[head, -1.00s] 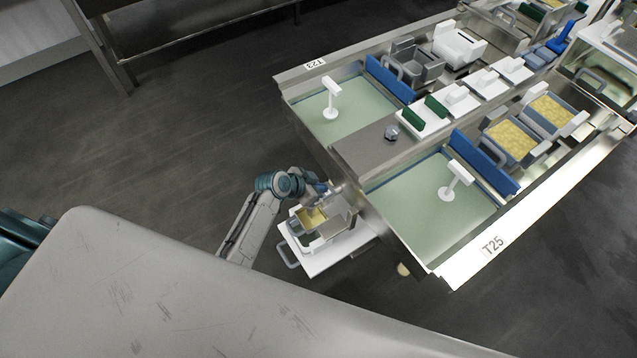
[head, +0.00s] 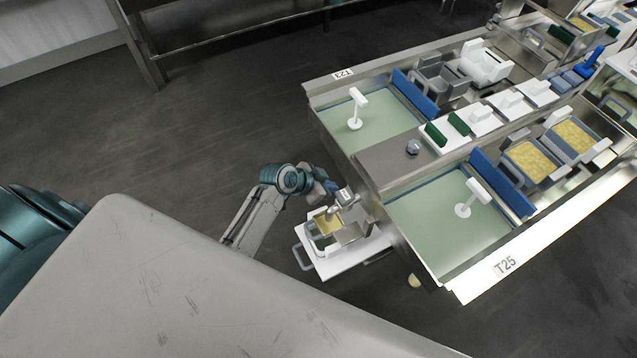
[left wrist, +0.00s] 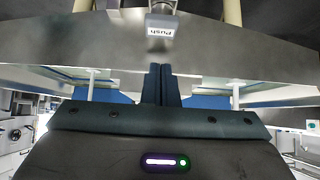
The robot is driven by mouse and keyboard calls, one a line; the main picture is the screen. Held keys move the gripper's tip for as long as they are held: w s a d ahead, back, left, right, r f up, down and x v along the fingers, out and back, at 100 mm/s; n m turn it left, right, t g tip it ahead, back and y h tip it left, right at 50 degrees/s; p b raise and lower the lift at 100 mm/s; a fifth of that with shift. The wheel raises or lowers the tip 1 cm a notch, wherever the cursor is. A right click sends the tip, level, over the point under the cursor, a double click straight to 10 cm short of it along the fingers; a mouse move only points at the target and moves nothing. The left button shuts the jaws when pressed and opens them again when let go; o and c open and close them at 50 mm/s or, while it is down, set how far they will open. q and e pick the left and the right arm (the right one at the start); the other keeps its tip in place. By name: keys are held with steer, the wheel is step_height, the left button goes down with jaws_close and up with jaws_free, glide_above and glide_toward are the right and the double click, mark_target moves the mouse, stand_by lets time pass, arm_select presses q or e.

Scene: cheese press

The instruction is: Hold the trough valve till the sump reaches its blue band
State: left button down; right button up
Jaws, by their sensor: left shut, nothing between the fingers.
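My left gripper (head: 331,188) is shut and empty, at the near end of the steel trough table. In the left wrist view its dark fingers (left wrist: 161,70) are together, just short of a grey lever labelled "Push" (left wrist: 160,27) on the steel wall, with a gap between. In the head view the small grey valve (head: 344,197) sits at the trough end, right beside the gripper. Below it a small vessel with yellowish contents (head: 326,224), probably the sump, stands on a white tray (head: 335,268). I cannot make out a blue band on it. My right gripper is not in view.
Two troughs hold pale green liquid, T23 (head: 372,125) and T25 (head: 435,225). Blue boards, white moulds and yellow-filled trays (head: 530,160) stand farther along the table. A plain grey surface (head: 170,280) fills the lower left. The dark floor (head: 210,130) left of the arm is clear.

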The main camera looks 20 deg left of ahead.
arm_select(q)
steer(key=shift+v, duration=2.35)
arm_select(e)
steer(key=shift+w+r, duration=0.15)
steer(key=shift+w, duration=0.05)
arm_select(q)
steer(key=shift+w, duration=0.1)
steer(key=s+a+f+n+g+y, duration=0.1)
steer(key=s+a+f+n+y, duration=0.15)
steer(key=s+f, duration=0.6)
steer(key=s+a+f+n+g+y, duration=0.1)
steer(key=s+a+f+n+g, duration=0.15)
steer(key=f, duration=1.15)
steer(key=s+a+f+y, duration=0.1)
steer(key=s+f, duration=0.4)
steer(key=s, duration=0.3)
steer(key=s+a+f+n+g, duration=0.1)
steer(key=s+f, duration=0.4)
steer(key=s, duration=0.4)
steer(key=s+a+f+n+g+y, duration=0.1)
steer(key=s+a+f, duration=0.1)
steer(key=s+f, duration=0.4)
steer(key=s, duration=0.3)
steer(key=shift+y, duration=0.35)
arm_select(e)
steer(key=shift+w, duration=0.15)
